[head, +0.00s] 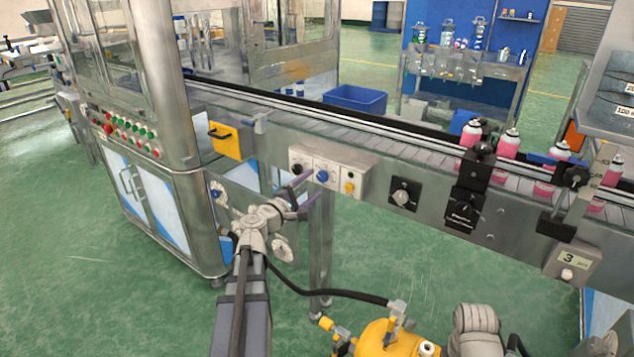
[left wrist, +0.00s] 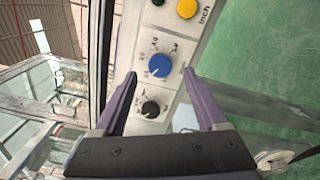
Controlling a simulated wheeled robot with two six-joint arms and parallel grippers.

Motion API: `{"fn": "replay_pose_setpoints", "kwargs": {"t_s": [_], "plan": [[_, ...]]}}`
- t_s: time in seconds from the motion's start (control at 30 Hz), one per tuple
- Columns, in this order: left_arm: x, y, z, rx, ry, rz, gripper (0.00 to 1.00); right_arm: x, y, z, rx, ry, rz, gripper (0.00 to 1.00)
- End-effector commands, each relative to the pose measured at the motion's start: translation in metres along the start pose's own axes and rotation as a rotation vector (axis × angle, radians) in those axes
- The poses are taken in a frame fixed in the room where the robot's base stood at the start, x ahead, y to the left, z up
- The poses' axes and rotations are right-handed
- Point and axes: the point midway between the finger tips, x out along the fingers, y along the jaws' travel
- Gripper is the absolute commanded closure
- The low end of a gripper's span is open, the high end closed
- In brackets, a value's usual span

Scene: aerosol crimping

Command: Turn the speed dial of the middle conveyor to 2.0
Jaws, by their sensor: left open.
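A white panel (head: 335,172) on the conveyor's side carries a blue dial (head: 323,176) and a black dial (head: 297,168). In the left wrist view the blue dial (left wrist: 159,65) has a printed scale around it and a white mark towards its lower left; the numbers are too small to read surely. The black dial (left wrist: 150,109) sits between the fingers, nearer the palm. My left gripper (left wrist: 160,73) is open, its purple fingertips on either side of the blue dial in the picture. Contact with it cannot be told. My right gripper is not in view.
A yellow button (left wrist: 187,8) sits beside the blue dial. Further right on the conveyor (head: 330,130) are a black-plated knob (head: 403,195) and pink cans (head: 470,133). A yellow box (head: 224,139) is at its left. A yellow machine (head: 390,338) stands below on the green floor.

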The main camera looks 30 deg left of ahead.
Motion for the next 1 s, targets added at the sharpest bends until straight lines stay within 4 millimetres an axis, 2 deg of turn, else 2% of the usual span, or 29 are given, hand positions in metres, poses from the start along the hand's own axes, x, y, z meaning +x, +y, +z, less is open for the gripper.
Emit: {"fn": "replay_pose_setpoints", "kwargs": {"t_s": [0.03,0.1,0.3,0.87,0.93,1.0], "plan": [[-0.012,-0.001,0.001,0.0,0.002,0.001,0.26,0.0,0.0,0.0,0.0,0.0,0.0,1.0],[-0.021,-0.001,0.001,0.0,0.001,0.0,0.26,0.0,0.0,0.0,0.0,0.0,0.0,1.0],[-0.036,0.0,0.001,0.0,0.0,0.0,0.26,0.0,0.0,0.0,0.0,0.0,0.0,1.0],[-0.038,0.0,0.0,0.0,-0.001,-0.001,0.26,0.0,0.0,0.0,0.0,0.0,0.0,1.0],[-0.036,-0.001,0.004,0.007,-0.008,-0.008,0.26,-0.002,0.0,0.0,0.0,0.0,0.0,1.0],[-0.031,-0.004,0.019,0.034,-0.033,-0.04,0.26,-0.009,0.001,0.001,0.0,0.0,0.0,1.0]]}}
